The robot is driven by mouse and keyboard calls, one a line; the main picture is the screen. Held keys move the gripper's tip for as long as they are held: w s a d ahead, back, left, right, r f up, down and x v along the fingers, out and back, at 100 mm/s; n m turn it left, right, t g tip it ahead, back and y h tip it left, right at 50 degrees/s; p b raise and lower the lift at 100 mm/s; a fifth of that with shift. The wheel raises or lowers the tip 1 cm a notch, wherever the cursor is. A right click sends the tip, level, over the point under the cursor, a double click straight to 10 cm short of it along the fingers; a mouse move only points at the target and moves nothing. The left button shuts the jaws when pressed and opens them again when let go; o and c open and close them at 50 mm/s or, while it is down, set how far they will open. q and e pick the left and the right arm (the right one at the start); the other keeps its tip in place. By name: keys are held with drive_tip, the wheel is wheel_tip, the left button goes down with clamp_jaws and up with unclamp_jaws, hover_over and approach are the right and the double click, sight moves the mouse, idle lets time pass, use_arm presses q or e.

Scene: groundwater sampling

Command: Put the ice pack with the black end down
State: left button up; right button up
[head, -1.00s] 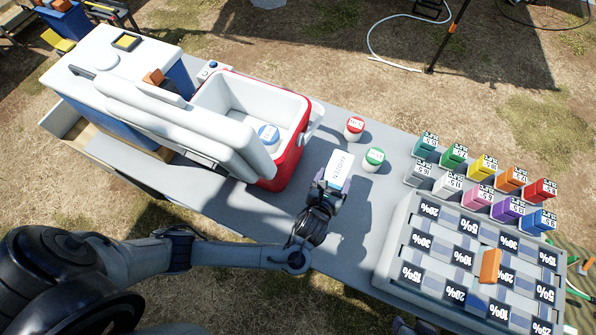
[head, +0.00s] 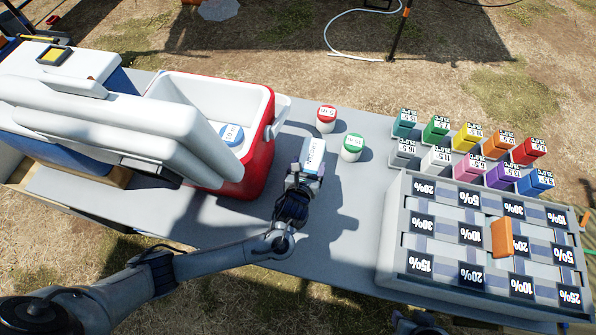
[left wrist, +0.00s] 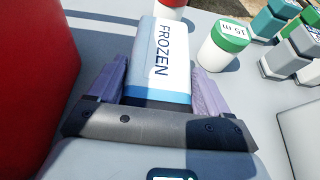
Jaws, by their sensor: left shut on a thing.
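The ice pack (head: 311,158) is white with a "FROZEN" label. In the left wrist view it (left wrist: 168,48) shows a blue side, a light blue band and a dark strip at the end nearest my palm. My left gripper (head: 302,178) is shut on it, with a purple finger on each side in the left wrist view (left wrist: 158,82). The pack is over the grey table (head: 335,245), right of the red cooler. I cannot tell whether it touches the table. A small dark part of my right arm or gripper (head: 420,323) shows at the bottom edge of the head view.
The open red cooler (head: 261,160) holds a blue-lidded jar (head: 231,136). A red-lidded jar (head: 326,119) and a green-lidded jar (head: 352,147) stand just beyond the pack. Several coloured blocks and a labelled grey rack (head: 398,215) fill the right. Table right of the gripper is bare.

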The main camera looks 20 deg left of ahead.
use_arm(q)
drive_tip(key=a+f, duration=0.1)
drive_tip(key=w+a+f, duration=0.1)
drive_tip(key=a, duration=0.1)
drive_tip(key=shift+w+a+b, duration=0.1)
drive_tip(key=shift+a+b, duration=0.1)
drive_tip(key=shift+b, duration=0.2)
drive_tip(key=shift+f+b, duration=0.95)
drive_tip(key=shift+f, duration=1.2)
drive_tip(key=o, duration=1.3)
drive_tip(key=shift+f, duration=0.1)
